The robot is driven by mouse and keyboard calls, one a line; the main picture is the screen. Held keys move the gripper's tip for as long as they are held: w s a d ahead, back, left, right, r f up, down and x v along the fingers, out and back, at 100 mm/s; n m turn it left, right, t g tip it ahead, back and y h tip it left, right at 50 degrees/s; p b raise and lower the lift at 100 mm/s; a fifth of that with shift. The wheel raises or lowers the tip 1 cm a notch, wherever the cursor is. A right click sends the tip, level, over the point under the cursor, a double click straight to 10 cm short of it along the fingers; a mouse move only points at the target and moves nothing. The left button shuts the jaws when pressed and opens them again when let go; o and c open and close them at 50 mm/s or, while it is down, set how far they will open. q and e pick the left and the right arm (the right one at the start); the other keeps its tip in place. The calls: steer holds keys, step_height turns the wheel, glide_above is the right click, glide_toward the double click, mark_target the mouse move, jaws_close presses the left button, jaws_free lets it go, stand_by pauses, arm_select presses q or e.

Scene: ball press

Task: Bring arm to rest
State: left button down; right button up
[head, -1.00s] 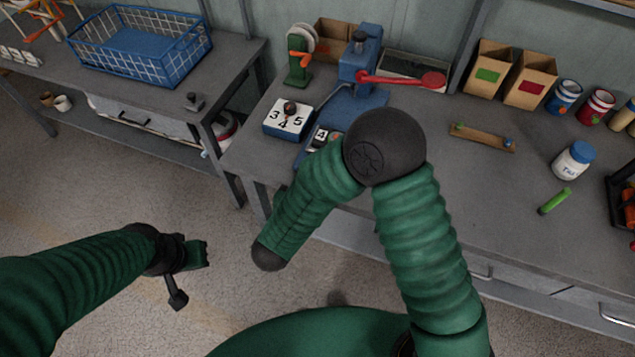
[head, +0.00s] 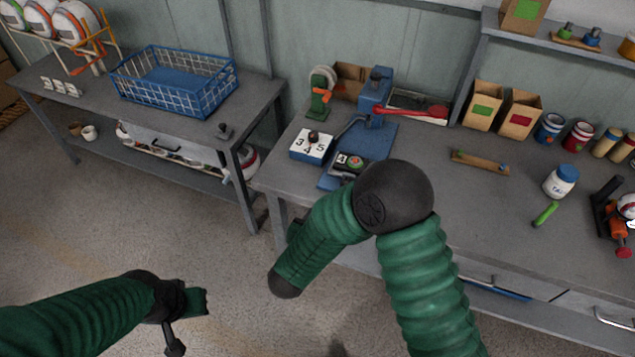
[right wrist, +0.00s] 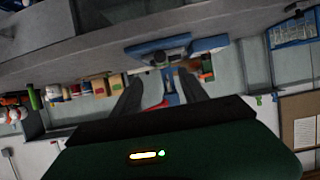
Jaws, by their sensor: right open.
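My right arm is bent in front of the bench in the head view, its dark elbow (head: 395,197) high and its forearm (head: 325,238) sloping down to the left. Its jaws do not show there. In the right wrist view my right gripper (right wrist: 159,76) has its two fingers apart with nothing held between them, and the bench is upside down beyond. My left gripper (head: 188,302) is over the floor at lower left; its jaws are too unclear to read. The blue press (head: 380,95) with its red lever (head: 415,112) stands on the bench, clear of both arms.
The grey bench (head: 500,215) has its front edge close to my right forearm. A number block (head: 312,146), a white jar (head: 561,181) and a green stick (head: 545,214) are on it. A blue wire basket (head: 175,80) is on the left table. Open floor lies between.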

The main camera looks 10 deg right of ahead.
step_height(320, 180, up, 3)
steer(key=w+a+n+y, duration=0.1)
steer(key=a+n+y, duration=0.25)
steer(key=y, duration=0.35)
steer(key=s+d+n+g, duration=0.1)
steer(key=s+d+g, duration=0.2)
steer(key=s, duration=0.3)
steer(key=s+d+n+g, duration=0.1)
steer(key=s+d+g, duration=0.1)
steer(key=s, duration=0.5)
steer(key=s+d+f+n+g, duration=0.1)
steer(key=s+d+g, duration=0.2)
steer(key=s, duration=0.3)
steer(key=shift+s+d+g+p, duration=0.25)
steer(key=shift+d+g+p, duration=0.05)
steer(key=shift+d, duration=0.6)
steer(key=shift+d, duration=0.2)
steer(key=shift+a, duration=0.15)
